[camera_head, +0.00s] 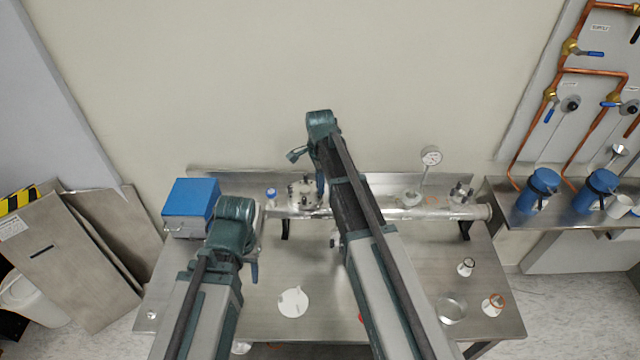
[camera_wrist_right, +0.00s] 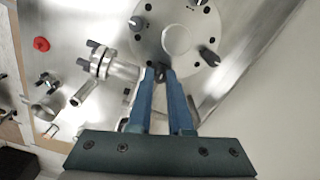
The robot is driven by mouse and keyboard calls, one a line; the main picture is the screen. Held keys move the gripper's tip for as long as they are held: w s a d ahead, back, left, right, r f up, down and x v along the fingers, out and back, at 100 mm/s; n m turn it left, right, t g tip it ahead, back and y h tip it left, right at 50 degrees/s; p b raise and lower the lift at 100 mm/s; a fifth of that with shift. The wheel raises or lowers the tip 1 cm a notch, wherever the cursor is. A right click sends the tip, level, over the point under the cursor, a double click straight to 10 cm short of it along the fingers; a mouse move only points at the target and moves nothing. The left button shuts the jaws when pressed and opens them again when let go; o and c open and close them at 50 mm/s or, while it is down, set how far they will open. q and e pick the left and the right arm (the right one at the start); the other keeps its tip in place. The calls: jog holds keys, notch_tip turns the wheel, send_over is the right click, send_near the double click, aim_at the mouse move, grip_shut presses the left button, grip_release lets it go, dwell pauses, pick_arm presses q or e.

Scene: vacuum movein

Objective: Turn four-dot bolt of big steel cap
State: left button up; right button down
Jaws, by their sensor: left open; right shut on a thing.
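The big steel cap (camera_head: 303,192) is a round flange on the horizontal steel pipe, left of centre in the head view. In the right wrist view, the cap (camera_wrist_right: 180,58) fills the top, with several dark bolts around its rim and a pale disc in its middle. My right gripper (camera_wrist_right: 159,73) is shut on a dark bolt (camera_wrist_right: 158,70) at the cap's near rim. Dot marks are too small to read. In the head view, my right arm partly hides the cap. My left gripper (camera_head: 254,272) is open over the table's left part, apart from the cap.
A blue box (camera_head: 191,202) stands at the table's back left. A gauge (camera_head: 431,156) and a smaller flange (camera_head: 461,194) sit along the pipe at right. A white disc (camera_head: 293,302), flasks (camera_head: 466,266) and a glass dish (camera_head: 451,310) rest on the table.

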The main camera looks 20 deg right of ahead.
jog(key=c, duration=0.8)
grip_release()
jog(key=shift+c, duration=0.2)
jog(key=shift+r, duration=0.15)
notch_tip(320, 180, up, 14)
jog(key=p, duration=1.4)
jog(key=shift+f, duration=0.2)
